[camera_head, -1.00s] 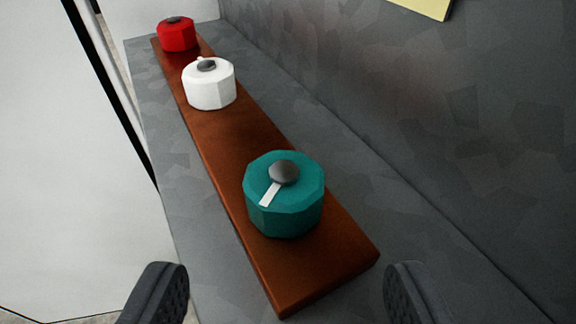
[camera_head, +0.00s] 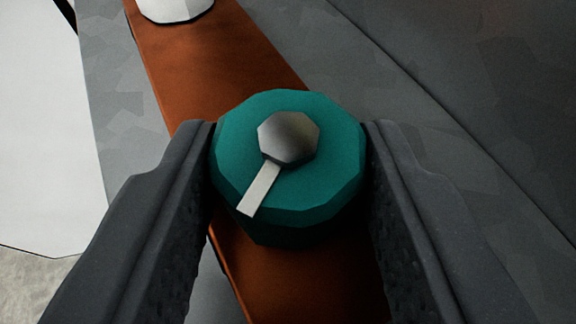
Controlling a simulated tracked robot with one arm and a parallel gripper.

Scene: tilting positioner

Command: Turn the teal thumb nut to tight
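The teal thumb nut (camera_head: 330,190) sits on a brown wooden strip, with a dark metal hex stud at its centre. A white pointer mark on its top runs from the stud toward the lower left. My gripper (camera_head: 290,165) is around the nut, one finger on its left side and one on its right. Both fingers appear to touch the sides of the nut, closed to its width. The nut's lower sides are partly hidden by the fingers.
The brown strip (camera_head: 205,65) runs up and left on a grey metal surface (camera_head: 130,110). A white nut (camera_head: 175,8) is cut off at the top edge. Grey surface lies clear to the right. A pale area and floor show at the left.

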